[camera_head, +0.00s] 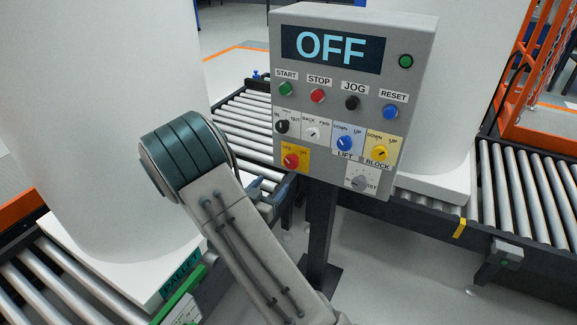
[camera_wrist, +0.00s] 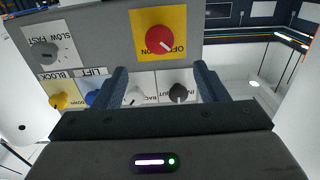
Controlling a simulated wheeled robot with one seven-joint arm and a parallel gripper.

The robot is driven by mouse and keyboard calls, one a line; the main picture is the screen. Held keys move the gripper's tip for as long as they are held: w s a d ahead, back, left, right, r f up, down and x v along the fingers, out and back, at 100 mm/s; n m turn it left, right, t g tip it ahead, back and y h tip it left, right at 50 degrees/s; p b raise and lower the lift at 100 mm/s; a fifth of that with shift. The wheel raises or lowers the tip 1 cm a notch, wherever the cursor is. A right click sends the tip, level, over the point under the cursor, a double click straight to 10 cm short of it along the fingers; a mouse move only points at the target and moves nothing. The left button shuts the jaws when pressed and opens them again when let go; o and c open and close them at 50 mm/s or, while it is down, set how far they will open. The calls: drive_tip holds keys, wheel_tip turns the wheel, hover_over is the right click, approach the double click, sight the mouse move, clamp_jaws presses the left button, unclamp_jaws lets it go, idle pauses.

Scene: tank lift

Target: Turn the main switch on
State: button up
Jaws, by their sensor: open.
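The main switch is a red knob (camera_head: 291,161) on a yellow plate at the lower left of the grey control panel (camera_head: 400,30). The panel's display (camera_head: 333,48) reads OFF. The red knob also shows in the wrist view (camera_wrist: 160,39), where the panel appears upside down; its pale mark points to the OFF side. My gripper (camera_wrist: 162,76) is open and empty. Its two dark fingers point at the panel, with the red knob beyond and between them, apart from both. In the head view my arm hides most of the gripper.
Other knobs sit close by: black (camera_head: 282,126), white (camera_head: 312,132), blue (camera_head: 345,143), yellow (camera_head: 379,152) and grey (camera_head: 359,183). Several push buttons are above them. Roller conveyors (camera_head: 520,205) and large white tanks (camera_head: 105,120) stand on both sides.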

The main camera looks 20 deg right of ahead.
sight(290, 163)
drive_tip(key=x, duration=1.1)
drive_tip(key=shift+w+d+p, duration=0.1)
drive_tip(key=shift+w+p, duration=0.05)
drive_tip(key=shift+p, duration=0.25)
drive_tip(key=c, duration=1)
